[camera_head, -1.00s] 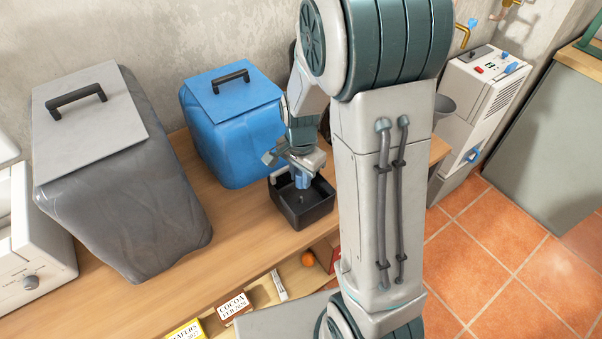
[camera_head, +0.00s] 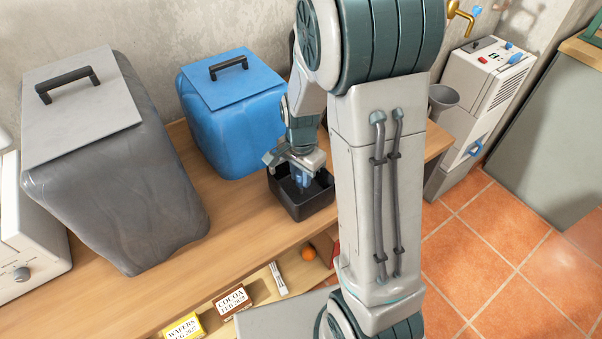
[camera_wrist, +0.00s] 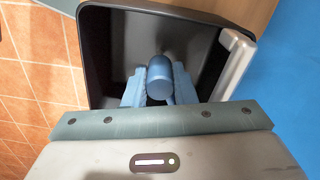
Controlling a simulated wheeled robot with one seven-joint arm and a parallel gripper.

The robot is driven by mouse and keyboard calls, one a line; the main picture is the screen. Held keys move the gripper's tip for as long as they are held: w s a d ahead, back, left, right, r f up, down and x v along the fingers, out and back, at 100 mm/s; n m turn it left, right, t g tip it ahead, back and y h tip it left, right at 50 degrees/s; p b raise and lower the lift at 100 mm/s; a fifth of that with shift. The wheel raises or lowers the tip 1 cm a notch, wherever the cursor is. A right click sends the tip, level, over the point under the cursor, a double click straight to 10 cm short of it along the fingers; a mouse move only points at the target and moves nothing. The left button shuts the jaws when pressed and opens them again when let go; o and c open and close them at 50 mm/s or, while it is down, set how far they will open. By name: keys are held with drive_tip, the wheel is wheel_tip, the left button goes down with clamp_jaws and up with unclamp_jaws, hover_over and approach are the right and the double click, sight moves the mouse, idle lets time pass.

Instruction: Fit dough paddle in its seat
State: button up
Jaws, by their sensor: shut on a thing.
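My gripper (camera_head: 302,182) points down inside the black square pan (camera_head: 306,211) on the wooden counter. In the wrist view its two blue fingers are shut on the dough paddle (camera_wrist: 160,78), a blue-grey piece with a round hub. The paddle is inside the pan's walls (camera_wrist: 103,45), over its floor. The seat in the pan floor is hidden below the paddle and fingers, so I cannot tell whether the two touch. A light grey bar (camera_wrist: 236,62) lies along one side of the pan.
A blue lidded bin (camera_head: 235,115) stands close behind and left of the pan. A large grey covered bin (camera_head: 110,175) stands farther left. A shelf below the counter holds a cocoa box (camera_head: 232,301), a wafers box (camera_head: 184,328) and an orange ball (camera_head: 309,253). Counter in front is clear.

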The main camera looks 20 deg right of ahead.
drive_tip(key=shift+f+b, duration=0.85)
drive_tip(key=shift+f, duration=0.3)
drive_tip(key=shift+s+f+b, duration=0.5)
drive_tip(key=shift+f+b, duration=0.05)
drive_tip(key=shift+f, duration=0.15)
drive_tip(key=o, duration=1)
drive_tip(key=shift+o, duration=0.2)
drive_tip(key=r, duration=0.2)
drive_tip(key=w+r, duration=0.1)
drive_tip(key=r, duration=0.1)
drive_tip(key=shift+w+r+p, duration=0.1)
drive_tip(key=shift+w+p, duration=0.1)
drive_tip(key=shift+p, duration=0.15)
wheel_tip(320, 180, up, 11)
drive_tip(key=p, duration=0.1)
drive_tip(key=shift+s, duration=0.4)
drive_tip(key=s+r+n+t+p, duration=0.1)
drive_tip(key=s+r+n+p, duration=0.1)
drive_tip(key=s+r+n, duration=0.2)
drive_tip(key=s+r+n+t+p, duration=0.1)
drive_tip(key=s+r+n+p, duration=0.2)
drive_tip(key=s+n, duration=0.4)
drive_tip(key=shift+s+r+t, duration=0.4)
drive_tip(key=shift+s+r, duration=0.2)
drive_tip(key=shift+s, duration=0.6)
